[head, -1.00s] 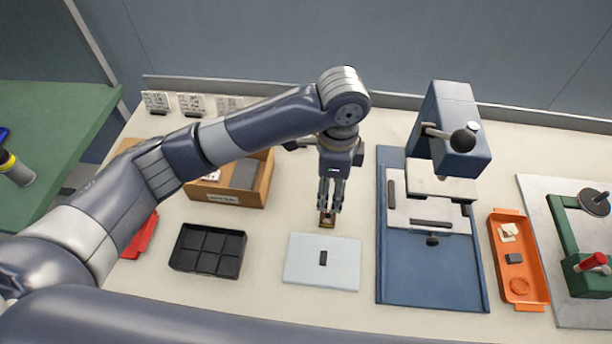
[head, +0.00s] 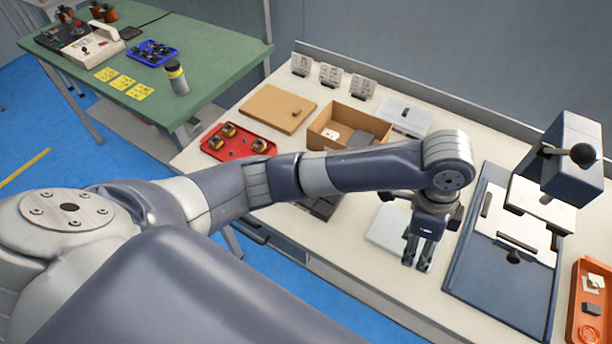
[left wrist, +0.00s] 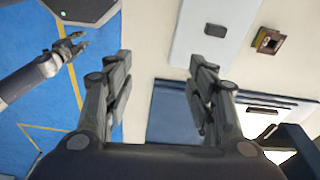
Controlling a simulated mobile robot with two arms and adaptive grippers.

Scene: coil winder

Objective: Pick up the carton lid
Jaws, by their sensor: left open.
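The carton lid appears to be the flat brown cardboard panel (head: 278,108) lying on the bench at the back left. It is next to the open brown carton (head: 378,130), which holds a dark grey block and a small white piece. My left gripper (head: 418,262) points down over the front of the bench, well to the right of the panel. Its fingers are apart and empty in the left wrist view (left wrist: 163,65). My right gripper (left wrist: 76,42) shows there over the blue floor, its fingers seemingly apart. The panel does not show in that view.
A pale lid with a dark handle (head: 405,113) lies behind the carton, and a pale plate (head: 385,240) lies near my gripper. A red tray (head: 240,147) sits left of the carton. The blue press (head: 510,280) stands right. A small brown part (left wrist: 268,40) lies on the bench.

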